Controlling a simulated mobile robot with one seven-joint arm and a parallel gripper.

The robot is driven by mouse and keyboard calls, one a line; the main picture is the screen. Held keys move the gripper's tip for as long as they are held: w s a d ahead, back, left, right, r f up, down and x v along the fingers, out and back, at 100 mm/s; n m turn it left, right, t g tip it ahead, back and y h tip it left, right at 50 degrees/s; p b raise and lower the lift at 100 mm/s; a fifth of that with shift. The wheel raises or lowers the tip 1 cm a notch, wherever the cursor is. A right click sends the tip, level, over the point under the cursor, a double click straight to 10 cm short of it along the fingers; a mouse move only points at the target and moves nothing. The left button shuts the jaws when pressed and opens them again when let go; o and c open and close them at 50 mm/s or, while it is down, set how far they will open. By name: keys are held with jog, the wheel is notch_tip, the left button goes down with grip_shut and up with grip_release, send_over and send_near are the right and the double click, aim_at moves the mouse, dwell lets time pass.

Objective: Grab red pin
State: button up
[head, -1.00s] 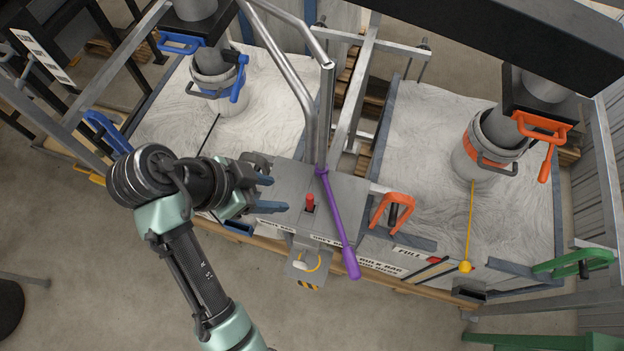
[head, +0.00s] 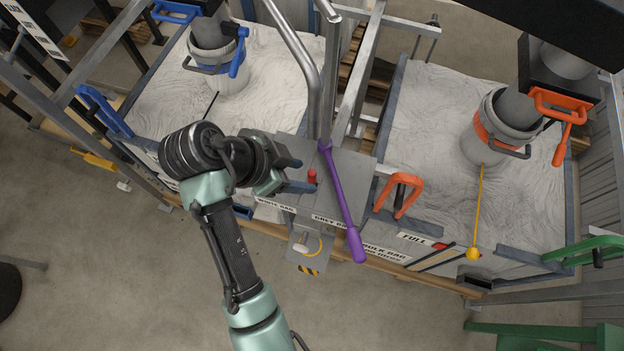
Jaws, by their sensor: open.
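The red pin (head: 312,177) stands upright on the grey metal plate (head: 350,168), just left of the purple lever. My gripper (head: 302,175) reaches in from the left with its two dark fingers pointing right. It is open. One finger lies on the far side and one on the near side, and their tips are close to the pin's left side. The pin's red top shows; whether the fingers touch it I cannot tell.
The purple lever (head: 345,205) slants down just right of the pin. An orange clamp handle (head: 402,191) stands farther right. Bent steel tubes (head: 327,80) rise behind the plate. White bulk bags stand on both sides, the right one (head: 430,125) under an orange-clamped spout.

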aim_at(309, 178)
jog(key=p+x, duration=0.1)
jog(key=x, duration=0.2)
jog(key=shift+d+f+p, duration=0.15)
jog(key=shift+d+p, duration=0.2)
jog(key=shift+d, duration=0.05)
jog(key=shift+w+d+f, duration=0.1)
jog(key=shift+d+f, duration=0.05)
jog(key=shift+f, duration=0.25)
grip_shut()
